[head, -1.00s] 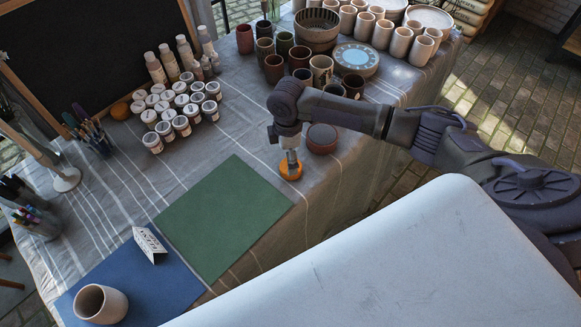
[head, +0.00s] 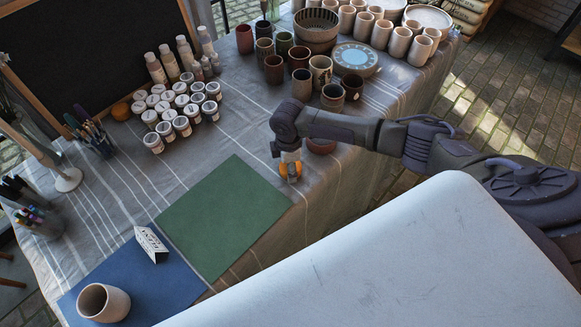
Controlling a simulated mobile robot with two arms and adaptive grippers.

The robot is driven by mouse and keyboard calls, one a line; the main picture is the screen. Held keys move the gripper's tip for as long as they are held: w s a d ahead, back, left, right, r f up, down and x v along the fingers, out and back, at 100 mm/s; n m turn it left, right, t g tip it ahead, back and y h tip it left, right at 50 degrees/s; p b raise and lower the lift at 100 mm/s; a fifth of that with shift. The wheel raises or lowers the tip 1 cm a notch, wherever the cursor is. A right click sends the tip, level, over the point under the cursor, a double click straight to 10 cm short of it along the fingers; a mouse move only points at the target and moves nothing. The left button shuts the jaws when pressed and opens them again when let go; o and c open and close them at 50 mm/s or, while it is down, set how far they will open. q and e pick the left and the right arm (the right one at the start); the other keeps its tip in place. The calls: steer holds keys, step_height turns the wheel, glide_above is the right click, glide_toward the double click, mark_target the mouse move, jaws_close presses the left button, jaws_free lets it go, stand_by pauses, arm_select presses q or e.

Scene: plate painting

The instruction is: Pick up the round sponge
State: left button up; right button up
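The round orange sponge (head: 284,170) is near the table's right edge, just right of the green mat (head: 222,216). My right gripper (head: 290,172) points down at the sponge, with its fingers around it and partly covering it. I cannot tell whether the fingers press on the sponge or whether it still touches the cloth. My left gripper is not in view. Another round orange thing (head: 120,111) lies at the back left, beside the white-lidded jars.
A reddish bowl (head: 322,146) sits just behind my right gripper, partly hidden by my arm. Several cups (head: 274,69) stand further back. A blue mat (head: 150,290) with a beige cup (head: 103,302) and a folded card (head: 151,244) is at front left. The green mat is bare.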

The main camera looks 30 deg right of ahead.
steer(key=shift+c, duration=1.3)
steer(key=shift+r, duration=0.1)
steer(key=shift+r, duration=0.6)
step_height(320, 180, up, 3)
steer(key=shift+d+b, duration=0.15)
steer(key=shift+b, duration=0.2)
steer(key=s+d+r, duration=0.2)
steer(key=d+r, duration=0.1)
steer(key=d, duration=0.2)
steer(key=s+d+r+b, duration=0.1)
steer(key=s+d+r, duration=0.1)
steer(key=d, duration=0.3)
steer(key=shift+s+d+r, duration=0.2)
steer(key=shift+s+r, duration=0.15)
steer(key=shift+r, duration=0.5)
